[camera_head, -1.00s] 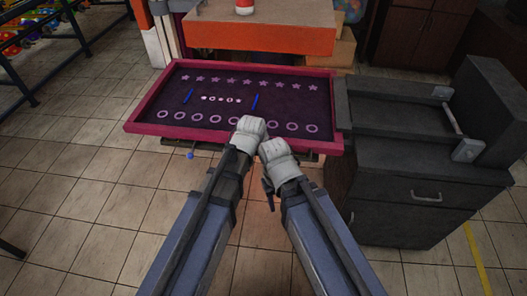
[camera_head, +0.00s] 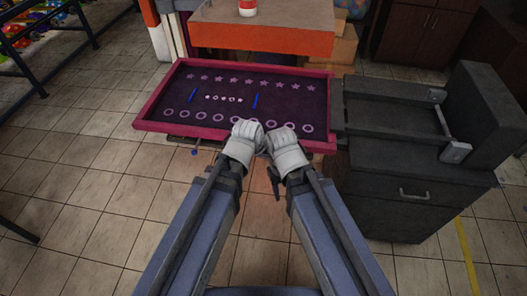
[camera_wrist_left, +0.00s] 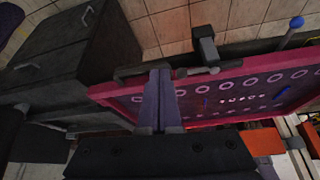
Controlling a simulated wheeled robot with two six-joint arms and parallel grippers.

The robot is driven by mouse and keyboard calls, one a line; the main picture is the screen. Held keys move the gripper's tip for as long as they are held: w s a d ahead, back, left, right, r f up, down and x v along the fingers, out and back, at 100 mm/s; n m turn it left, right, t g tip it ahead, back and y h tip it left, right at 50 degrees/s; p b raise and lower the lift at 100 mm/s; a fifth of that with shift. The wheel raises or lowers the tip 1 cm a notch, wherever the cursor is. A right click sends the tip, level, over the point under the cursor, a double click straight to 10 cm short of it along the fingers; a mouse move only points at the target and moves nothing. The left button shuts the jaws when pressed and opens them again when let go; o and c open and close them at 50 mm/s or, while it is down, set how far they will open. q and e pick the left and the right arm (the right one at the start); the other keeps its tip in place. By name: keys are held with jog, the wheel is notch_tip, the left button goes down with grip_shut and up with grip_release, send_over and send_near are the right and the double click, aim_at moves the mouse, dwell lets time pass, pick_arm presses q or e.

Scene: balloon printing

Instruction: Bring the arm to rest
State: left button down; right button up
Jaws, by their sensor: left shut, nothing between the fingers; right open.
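My left gripper (camera_head: 247,130) is at the near edge of a magenta-framed panel (camera_head: 145,124), seen from behind as a pale grey wrist. In the left wrist view its two fingers (camera_wrist_left: 160,82) are together with nothing between them, and the panel lies behind them. My right gripper (camera_head: 284,143) is just right of the left one and slightly lower, close beside it. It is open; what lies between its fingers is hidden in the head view. Both arms reach forward from the bottom of the head view.
The panel's dark face bears star and ring marks and two blue bars (camera_head: 255,101). An orange-fronted table (camera_head: 262,41) stands behind, with a red-and-white container (camera_head: 247,8). A dark cabinet (camera_head: 400,190) stands close on the right.

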dwell(0.5)
pick_arm(q)
jog(key=s+a+f+g+y, duration=0.1)
jog(key=s+a+g, duration=0.1)
jog(key=s, duration=0.4)
jog(key=s+a+f+g+y, duration=0.1)
jog(key=s+a+g+y, duration=0.1)
jog(key=s, duration=0.4)
jog(key=shift+s+a+g, duration=0.15)
jog(key=shift+a+g, duration=0.3)
jog(key=shift+g, duration=0.25)
